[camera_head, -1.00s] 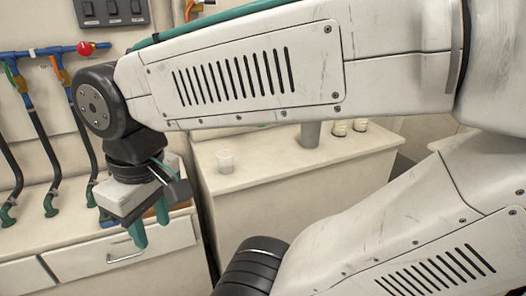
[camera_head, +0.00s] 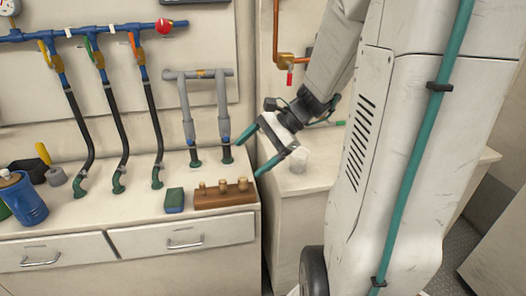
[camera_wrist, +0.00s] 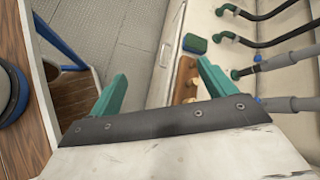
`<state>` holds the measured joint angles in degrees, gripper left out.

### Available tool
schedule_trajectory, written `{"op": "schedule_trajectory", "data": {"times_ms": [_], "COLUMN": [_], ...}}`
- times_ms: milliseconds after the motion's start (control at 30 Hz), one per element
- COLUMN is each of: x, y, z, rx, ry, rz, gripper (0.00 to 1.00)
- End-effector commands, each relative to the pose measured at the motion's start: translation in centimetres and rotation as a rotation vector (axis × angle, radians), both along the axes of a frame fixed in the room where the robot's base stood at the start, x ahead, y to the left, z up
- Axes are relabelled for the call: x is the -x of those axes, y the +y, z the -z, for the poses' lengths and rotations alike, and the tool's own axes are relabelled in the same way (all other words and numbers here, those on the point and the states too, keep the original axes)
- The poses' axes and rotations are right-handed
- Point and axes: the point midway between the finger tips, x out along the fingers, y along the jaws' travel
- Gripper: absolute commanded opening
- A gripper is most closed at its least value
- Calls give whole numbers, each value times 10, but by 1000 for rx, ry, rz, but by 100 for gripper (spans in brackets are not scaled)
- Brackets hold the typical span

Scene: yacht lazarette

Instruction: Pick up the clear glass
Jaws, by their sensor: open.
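The clear glass (camera_head: 299,160) stands on the right-hand counter, just right of my gripper's body in the head view and close to its right finger. My gripper (camera_head: 250,154) has two teal fingers spread apart, pointing left and away from the glass, with nothing visible between them. In the wrist view my gripper (camera_wrist: 163,82) is also open and empty, over floor and a drawer front. The glass does not show in the wrist view.
A wooden block with brass fittings (camera_head: 224,194), a green sponge-like block (camera_head: 174,200) and a blue can (camera_head: 23,198) stand on the left counter (camera_head: 120,213). Hoses and grey pipes rise behind them. A gap separates the two counters.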

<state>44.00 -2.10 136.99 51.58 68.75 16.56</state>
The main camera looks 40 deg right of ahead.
Motion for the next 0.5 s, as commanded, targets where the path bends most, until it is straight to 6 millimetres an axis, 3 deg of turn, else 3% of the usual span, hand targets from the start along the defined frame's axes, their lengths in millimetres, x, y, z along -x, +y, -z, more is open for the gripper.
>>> {"op": "schedule_trajectory", "data": {"times_ms": [33,100,300,400,500], "x": [-7,-14,-1,10,16], "y": [-35,-79,-190,-224,-241], "z": [14,28,71,85,94], "rx": [-91,-205,-468,-544,-586], "ry": [19,27,24,15,9], "rz": [157,359,819,955,1025], "gripper": [83,83,83,83,83]}}
